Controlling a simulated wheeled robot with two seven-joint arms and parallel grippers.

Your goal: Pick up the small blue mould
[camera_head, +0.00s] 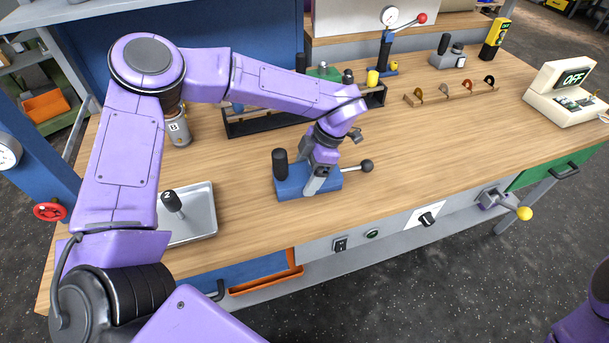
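The small blue mould (290,187) sits on the wooden bench top near its front edge, in the middle of the head view. It is a blue block with an upright black grip on its left and a lever with a black ball on its right. My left gripper (315,180) points down over the mould's middle, with a grey finger in front of the block. The other finger is mostly hidden, so whether the gripper is closed on it cannot be made out. Of my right arm only a purple part shows at the bottom right corner; its gripper is out of view.
A metal tray (201,216) with a black-handled piece marked 2 lies left of the mould. A grey canister (178,128) and a dark rack (240,127) stand behind. A gauge press (386,50) is at the back. The bench right of the mould is clear.

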